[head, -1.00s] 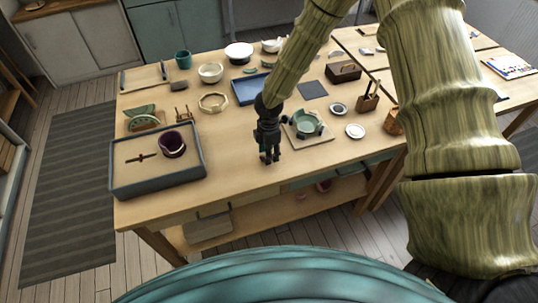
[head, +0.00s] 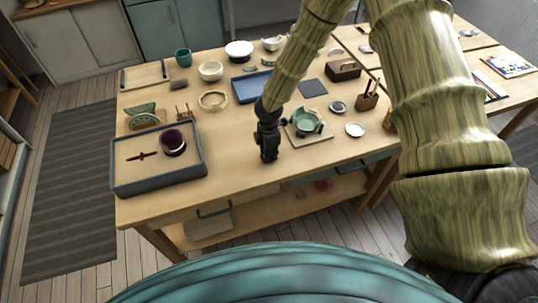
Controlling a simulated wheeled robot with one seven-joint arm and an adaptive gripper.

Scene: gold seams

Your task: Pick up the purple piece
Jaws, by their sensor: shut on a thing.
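My gripper (head: 268,158) is black and points down just above or at the bare tabletop, near the table's front edge and left of the green bowl's mat. Its fingers are drawn together on something small, which they hide; I cannot make out its colour. No separate purple piece shows on the open table. A dark purple cup (head: 172,142) stands in the grey-rimmed tray (head: 158,183) at the left, well apart from my gripper. A thin dark red stick-like thing (head: 142,156) lies beside the cup.
A green bowl (head: 306,121) on a square mat stands close right of my gripper. A blue tray (head: 250,88) lies behind it. Small dishes (head: 355,130) lie farther right. The wooden tabletop (head: 235,165) between the grey-rimmed tray and my gripper is clear.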

